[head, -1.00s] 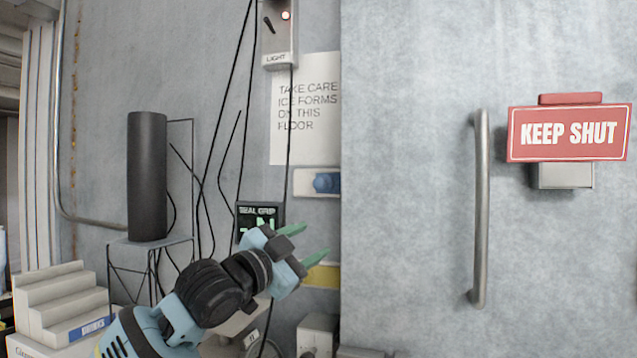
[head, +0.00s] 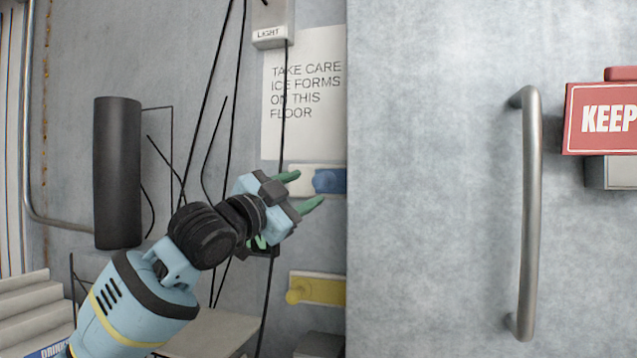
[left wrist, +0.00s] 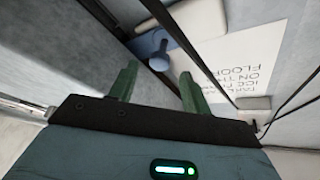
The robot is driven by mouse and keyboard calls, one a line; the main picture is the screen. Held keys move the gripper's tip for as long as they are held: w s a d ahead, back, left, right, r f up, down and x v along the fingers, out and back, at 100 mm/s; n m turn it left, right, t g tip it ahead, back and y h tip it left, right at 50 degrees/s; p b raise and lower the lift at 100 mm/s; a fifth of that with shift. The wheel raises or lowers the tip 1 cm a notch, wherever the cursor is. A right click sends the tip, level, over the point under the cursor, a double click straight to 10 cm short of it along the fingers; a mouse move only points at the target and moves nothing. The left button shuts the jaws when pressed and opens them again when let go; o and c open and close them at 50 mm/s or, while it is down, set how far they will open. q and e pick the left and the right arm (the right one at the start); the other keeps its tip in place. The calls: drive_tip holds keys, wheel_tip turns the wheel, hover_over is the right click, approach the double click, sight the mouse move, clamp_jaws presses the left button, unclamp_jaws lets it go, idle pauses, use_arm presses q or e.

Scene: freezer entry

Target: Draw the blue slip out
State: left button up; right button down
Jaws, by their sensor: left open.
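The blue slip (head: 329,181) is a blue piece with a rounded end, set against a pale plate (head: 302,180) on the grey wall, close to the edge of the big door panel. In the left wrist view the blue slip (left wrist: 159,57) shows as a knob-like end beyond the fingers. My left gripper (head: 306,189) is open, its green fingers pointing at the slip from the left. My right gripper is out of view.
A yellow slip (head: 325,291) sits on a plate below. A notice (head: 305,125) and black cables (head: 233,90) hang nearby. The door panel (head: 430,180) with its metal handle (head: 531,215) fills the right. A dark cylinder (head: 117,172) stands at left.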

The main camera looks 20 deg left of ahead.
sight(315, 184)
use_arm(q)
drive_tip(key=shift+x, duration=2.75)
clamp_jaws()
